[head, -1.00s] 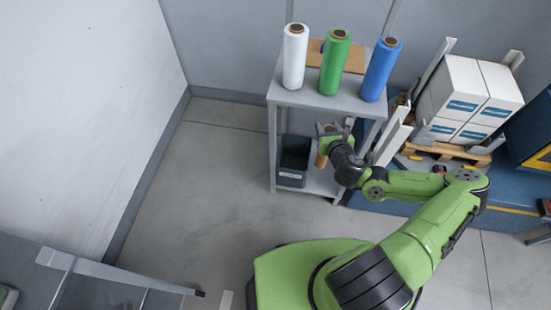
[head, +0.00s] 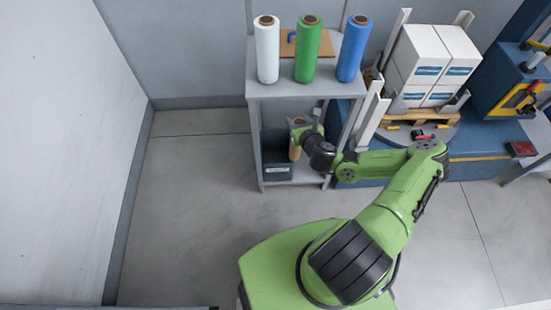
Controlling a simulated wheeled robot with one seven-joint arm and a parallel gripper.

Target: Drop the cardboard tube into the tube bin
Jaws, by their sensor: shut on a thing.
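The cardboard tube (head: 294,151) is a short brown cylinder held roughly upright at the end of my arm. My gripper (head: 296,128) is shut on it, near the tube's upper part. The tube bin (head: 277,172) is a dark box with a white label on its front, on the lower shelf of the grey rack. In the picture the tube overlaps the bin's right upper part. I cannot tell whether its lower end is inside the bin or in front of it.
The grey rack (head: 288,90) carries white (head: 267,50), green (head: 308,50) and blue (head: 353,50) film rolls on top. Its top and posts surround the bin. White boxes (head: 419,54) on a pallet stand at right. Floor (head: 190,215) at left is clear.

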